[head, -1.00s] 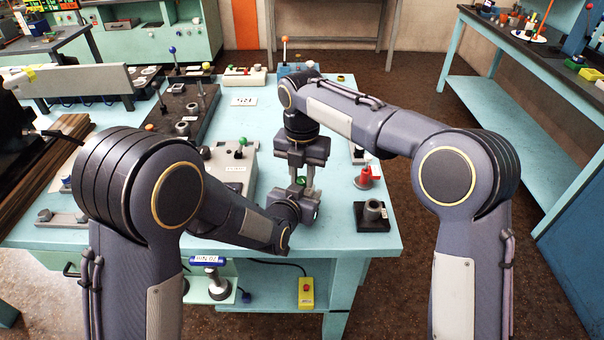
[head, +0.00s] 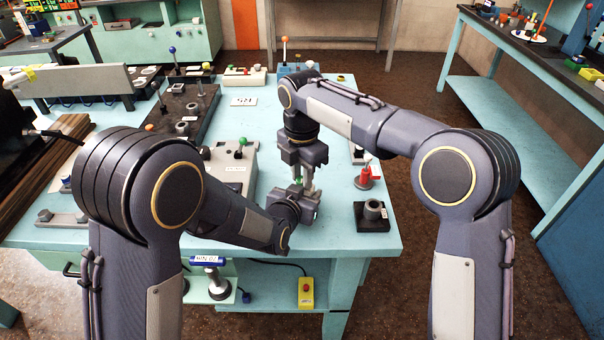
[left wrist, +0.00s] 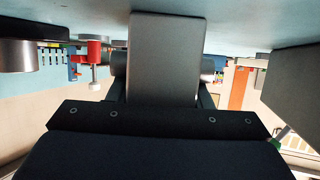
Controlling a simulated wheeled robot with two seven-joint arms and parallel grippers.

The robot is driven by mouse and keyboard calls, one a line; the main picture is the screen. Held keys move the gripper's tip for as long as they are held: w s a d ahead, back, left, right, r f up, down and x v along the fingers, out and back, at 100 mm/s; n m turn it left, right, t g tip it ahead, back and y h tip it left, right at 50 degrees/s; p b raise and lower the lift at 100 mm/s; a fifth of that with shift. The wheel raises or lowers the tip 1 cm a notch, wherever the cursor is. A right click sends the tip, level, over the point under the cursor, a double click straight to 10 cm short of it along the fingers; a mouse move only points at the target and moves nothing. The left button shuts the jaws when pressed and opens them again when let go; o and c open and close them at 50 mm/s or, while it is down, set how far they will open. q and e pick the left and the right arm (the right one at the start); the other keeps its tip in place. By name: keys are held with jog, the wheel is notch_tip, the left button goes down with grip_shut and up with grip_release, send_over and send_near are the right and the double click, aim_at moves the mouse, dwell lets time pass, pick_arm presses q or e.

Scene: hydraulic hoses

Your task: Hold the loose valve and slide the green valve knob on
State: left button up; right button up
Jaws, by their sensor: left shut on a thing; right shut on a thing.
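In the head view my right gripper (head: 303,179) points down above the table's front part, shut on the green valve knob (head: 299,184), of which only a small green patch shows between the fingers. My left gripper (head: 300,205) reaches in from the left just below it and is shut on the loose valve, which the jaws and arm hide in the head view. In the left wrist view a broad grey block fills the middle, with grey rounded parts at either side; I cannot tell which belong to the valve. Whether knob and valve touch is hidden.
A red valve (head: 367,174) and a dark block with a grey ring (head: 372,215) stand right of the grippers. A grey box with a green-tipped lever (head: 237,160) is to the left. The red valve also shows in the left wrist view (left wrist: 94,50), upside down.

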dwell(0.3)
jog(key=o, duration=1)
notch_tip(320, 180, up, 12)
